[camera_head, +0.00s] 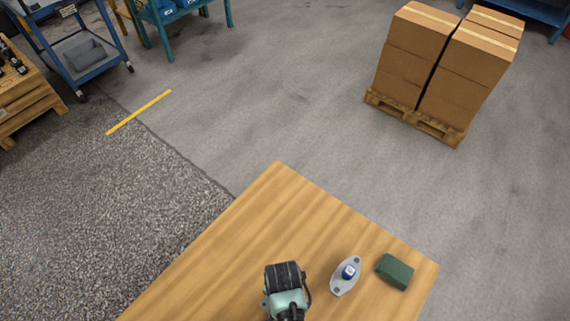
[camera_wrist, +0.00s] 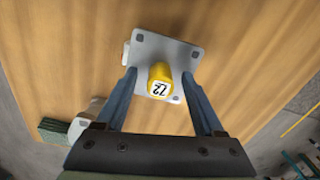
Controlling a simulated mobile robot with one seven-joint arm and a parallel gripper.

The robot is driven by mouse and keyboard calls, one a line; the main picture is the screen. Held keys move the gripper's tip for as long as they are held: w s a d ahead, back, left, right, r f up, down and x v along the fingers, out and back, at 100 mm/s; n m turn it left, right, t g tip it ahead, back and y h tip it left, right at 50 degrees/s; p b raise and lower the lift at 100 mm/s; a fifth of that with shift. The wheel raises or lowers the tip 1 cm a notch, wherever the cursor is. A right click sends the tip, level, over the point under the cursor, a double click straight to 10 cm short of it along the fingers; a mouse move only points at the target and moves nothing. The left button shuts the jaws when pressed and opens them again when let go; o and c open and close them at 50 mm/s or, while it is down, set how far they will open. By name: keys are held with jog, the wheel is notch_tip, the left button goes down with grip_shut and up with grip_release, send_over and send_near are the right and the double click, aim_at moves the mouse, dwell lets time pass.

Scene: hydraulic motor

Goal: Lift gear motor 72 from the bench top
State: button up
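Gear motor 72 shows in the wrist view as a light grey flange plate (camera_wrist: 160,45) with bolt holes. A yellow cylinder (camera_wrist: 160,75) with a white "72" label stands up from it. My gripper (camera_wrist: 158,78) has its two blue fingers spread, one to each side of the yellow cylinder, with a visible gap on both sides. Whether the fingertips reach down beside the cylinder or stay above it is hard to tell. In the head view my own arm end seems to hide the motor at the bottom. The wooden bench top (camera_head: 225,245) carries it.
Bare wood is at the left and back. Boxes on a pallet (camera_head: 425,120) stand on the floor beyond.

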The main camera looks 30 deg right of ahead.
grip_shut()
jog(key=shift+r, duration=0.1)
dwell(1.1)
